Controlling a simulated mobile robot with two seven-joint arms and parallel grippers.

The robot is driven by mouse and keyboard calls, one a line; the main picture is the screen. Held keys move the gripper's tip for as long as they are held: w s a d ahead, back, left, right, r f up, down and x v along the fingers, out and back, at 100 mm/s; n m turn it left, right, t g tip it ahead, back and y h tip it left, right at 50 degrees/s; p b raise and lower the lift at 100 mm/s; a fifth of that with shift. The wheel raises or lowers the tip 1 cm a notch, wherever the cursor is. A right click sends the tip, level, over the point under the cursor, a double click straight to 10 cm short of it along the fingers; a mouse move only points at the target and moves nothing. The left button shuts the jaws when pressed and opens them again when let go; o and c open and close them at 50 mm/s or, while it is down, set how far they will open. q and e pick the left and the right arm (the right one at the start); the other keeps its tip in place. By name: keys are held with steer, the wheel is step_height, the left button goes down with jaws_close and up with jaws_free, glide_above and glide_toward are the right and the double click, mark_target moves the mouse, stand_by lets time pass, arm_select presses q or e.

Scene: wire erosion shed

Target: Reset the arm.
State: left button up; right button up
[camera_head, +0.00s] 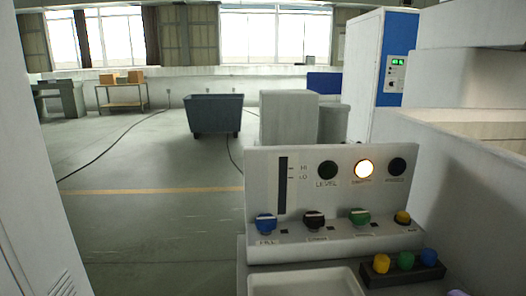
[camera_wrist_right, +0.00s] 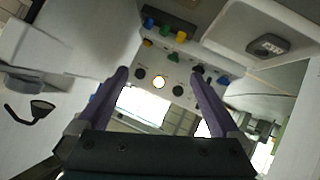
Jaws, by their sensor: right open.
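My right gripper (camera_wrist_right: 159,75) shows in the right wrist view, with its two purple fingers spread apart and nothing between them. Past the fingertips is the control panel (camera_wrist_right: 185,92), seen upside down and apart from the fingers. In the head view the panel (camera_head: 262,185) stands upright at the lower right. It has a lit middle lamp (camera_head: 364,169) between two dark lamps, and a row of blue, black, green and yellow knobs below. My left gripper is in neither view.
A dark rack (camera_head: 403,272) with yellow, green and blue caps sits in front of the panel. A pale tray (camera_head: 305,284) lies beside it; the wrist view shows a grey oval piece (camera_wrist_right: 267,46) in it. A cart (camera_head: 215,115) stands far back. Open floor lies left.

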steer(key=s+a+f+g+y+p, duration=0.1)
steer(key=s+a+f+g+p, duration=0.2)
steer(key=s, duration=0.4)
steer(key=s+a+f+g+y, duration=0.25)
steer(key=s+g, duration=0.25)
steer(key=s, duration=0.3)
step_height(320, 180, up, 36)
steer(key=w+d+p, duration=0.1)
steer(key=p, duration=3.5)
steer(key=shift+f+h, duration=0.25)
steer(key=shift+h, duration=0.2)
